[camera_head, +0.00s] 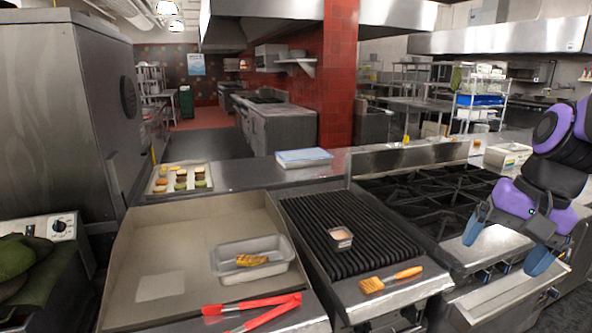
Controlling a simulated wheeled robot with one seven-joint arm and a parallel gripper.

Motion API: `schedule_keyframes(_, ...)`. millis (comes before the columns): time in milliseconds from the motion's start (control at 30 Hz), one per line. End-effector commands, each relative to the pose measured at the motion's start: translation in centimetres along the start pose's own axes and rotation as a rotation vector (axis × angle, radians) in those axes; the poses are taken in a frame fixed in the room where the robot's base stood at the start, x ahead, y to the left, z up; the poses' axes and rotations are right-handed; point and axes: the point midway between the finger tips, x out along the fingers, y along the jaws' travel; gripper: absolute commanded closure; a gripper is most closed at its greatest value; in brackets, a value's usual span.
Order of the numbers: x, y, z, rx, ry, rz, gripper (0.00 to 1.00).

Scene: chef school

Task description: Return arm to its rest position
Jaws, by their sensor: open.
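My gripper (506,244) is at the right side of the view, at the end of my purple and black arm. Its two blue-grey fingers are spread apart and nothing is between them. It hangs in front of the right part of the stove (440,205), near the front edge with the knobs. The arm is bent and reaches in from the right edge of the view.
Red tongs (257,312) lie in front. The grill (345,232) bears a small container (340,237); a brush (390,279) lies on its front ledge.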

Motion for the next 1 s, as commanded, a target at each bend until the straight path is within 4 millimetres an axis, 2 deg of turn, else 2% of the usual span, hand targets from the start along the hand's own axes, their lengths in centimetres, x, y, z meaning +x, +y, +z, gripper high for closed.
schedule_keyframes(200, -3.4, 0.3, 3.4, -0.265, 0.179, 0.047, 0.11)
schedule_keyframes(433, -6.0, 1.2, 6.0, -0.483, 0.338, 0.089, 0.11)
schedule_keyframes(633, -6.9, 1.7, 6.9, -0.564, 0.399, 0.107, 0.11)
schedule_keyframes(1000, -7.0, 1.7, 6.9, -0.571, 0.404, 0.109, 0.11)
